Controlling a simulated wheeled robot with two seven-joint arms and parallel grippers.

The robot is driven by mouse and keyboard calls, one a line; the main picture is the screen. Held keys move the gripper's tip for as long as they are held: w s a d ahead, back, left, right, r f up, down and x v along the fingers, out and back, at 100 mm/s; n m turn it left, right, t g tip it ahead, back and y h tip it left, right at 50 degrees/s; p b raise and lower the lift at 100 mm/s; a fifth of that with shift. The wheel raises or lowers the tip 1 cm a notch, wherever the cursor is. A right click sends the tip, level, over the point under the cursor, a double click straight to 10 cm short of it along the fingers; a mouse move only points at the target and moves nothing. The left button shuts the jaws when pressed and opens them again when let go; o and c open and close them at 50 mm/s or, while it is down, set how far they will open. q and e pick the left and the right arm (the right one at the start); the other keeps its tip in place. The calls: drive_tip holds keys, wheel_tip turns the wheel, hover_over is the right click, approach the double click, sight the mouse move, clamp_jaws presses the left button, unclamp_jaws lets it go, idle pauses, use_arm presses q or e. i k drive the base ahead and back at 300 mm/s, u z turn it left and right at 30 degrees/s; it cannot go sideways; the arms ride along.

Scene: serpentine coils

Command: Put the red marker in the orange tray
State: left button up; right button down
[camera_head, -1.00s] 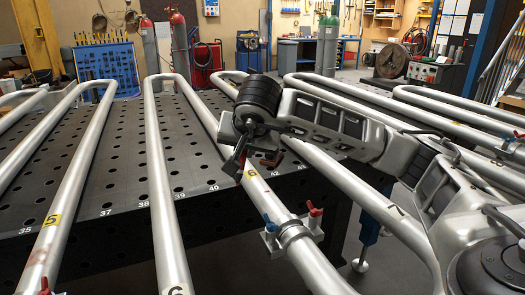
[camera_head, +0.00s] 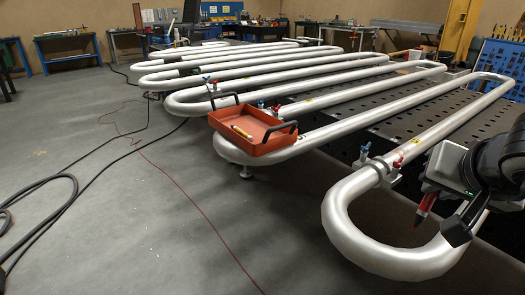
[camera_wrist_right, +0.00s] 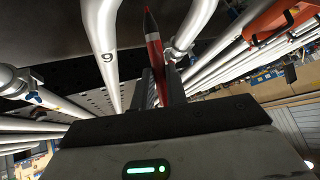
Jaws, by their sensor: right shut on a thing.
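The red marker (camera_head: 426,203) is held by my right gripper (camera_head: 440,204) at the right of the head view, tilted with its dark tip pointing down. In the right wrist view the marker (camera_wrist_right: 153,45) stands out beyond the two fingers of the gripper (camera_wrist_right: 161,85), which are shut on it. The orange tray (camera_head: 247,147) has two black handles and rests on the pipe bends near the middle of the head view, well to the left of my gripper. Part of an orange thing, likely the tray (camera_wrist_right: 275,22), shows at the upper right of the wrist view. My left gripper is not in view.
Silver serpentine pipes (camera_head: 350,225) with red and blue clamps (camera_head: 397,164) lie between gripper and tray. A dark perforated table (camera_head: 420,125) is behind. The floor at left has cables (camera_head: 75,195).

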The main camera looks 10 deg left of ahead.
sight(260, 136)
drive_tip(key=u, duration=3.15)
drive_tip(key=i, duration=0.1)
drive_tip(key=z, duration=1.65)
drive_tip(key=i, duration=0.8)
drive_tip(key=z, duration=0.7)
drive_tip(key=i, duration=0.55)
drive_tip(key=z, duration=0.45)
